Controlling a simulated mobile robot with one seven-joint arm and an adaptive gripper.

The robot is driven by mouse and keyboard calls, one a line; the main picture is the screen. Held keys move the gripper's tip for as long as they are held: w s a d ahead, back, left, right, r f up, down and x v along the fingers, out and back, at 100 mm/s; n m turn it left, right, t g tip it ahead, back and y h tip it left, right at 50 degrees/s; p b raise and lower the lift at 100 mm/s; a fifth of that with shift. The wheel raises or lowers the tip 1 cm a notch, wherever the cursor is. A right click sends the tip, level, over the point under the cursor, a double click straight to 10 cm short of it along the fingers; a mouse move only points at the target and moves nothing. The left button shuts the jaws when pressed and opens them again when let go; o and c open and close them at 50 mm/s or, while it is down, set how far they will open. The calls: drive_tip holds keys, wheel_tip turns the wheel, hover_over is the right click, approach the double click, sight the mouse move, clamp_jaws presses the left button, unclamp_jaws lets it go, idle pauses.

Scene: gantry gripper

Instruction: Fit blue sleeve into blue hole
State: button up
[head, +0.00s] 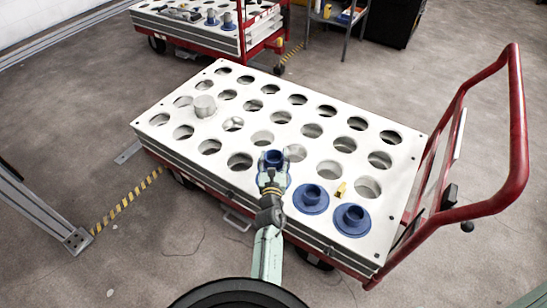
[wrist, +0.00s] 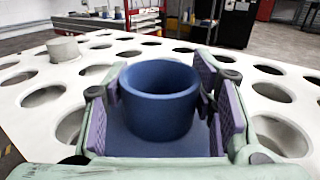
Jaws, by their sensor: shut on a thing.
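The blue sleeve (head: 274,158) is a short upright hollow ring, open at the top, above the front edge of the white plate. It also shows in the wrist view (wrist: 160,98). My gripper (wrist: 162,108) is shut on it, with purple pads on its left and right. A flat blue surface (wrist: 150,144) shows below the sleeve; I cannot tell whether it is the sleeve's flange or a separate part. Two blue flanged rings, one (head: 311,197) nearer and one (head: 352,218) farther right, sit on the plate. The sleeve's underside and any hole beneath it are hidden.
The white plate (head: 220,72), with many round holes, lies on a red cart with a tall handle (head: 519,140) at right. A grey cylinder (head: 204,106) stands at left on the plate. A small yellow piece (head: 341,188) is near the blue rings. Another loaded cart (head: 240,42) stands behind.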

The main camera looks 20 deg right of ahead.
drive_tip(key=shift+f+b, duration=2.8)
drive_tip(key=shift+b, duration=0.25)
drive_tip(key=shift+f+b, duration=1.25)
drive_tip(key=shift+b, duration=0.2)
drive_tip(key=shift+s+d+f+b, duration=0.1)
drive_tip(key=shift+s+f+b, duration=0.1)
drive_tip(key=shift+f+b, duration=0.5)
drive_tip(key=shift+r, duration=0.25)
drive_tip(key=shift+f+p, duration=0.15)
drive_tip(key=shift+p, duration=0.55)
drive_tip(key=shift+w+r, duration=0.1)
drive_tip(key=shift+r, duration=0.1)
drive_tip(key=shift+w+r+b, duration=0.2)
drive_tip(key=shift+r+b, duration=0.15)
drive_tip(key=shift+b, duration=0.05)
drive_tip(key=shift+s+f, duration=0.1)
drive_tip(key=shift+f, duration=0.15)
idle(0.5)
drive_tip(key=shift+f+p, duration=0.15)
drive_tip(key=shift+p, duration=0.2)
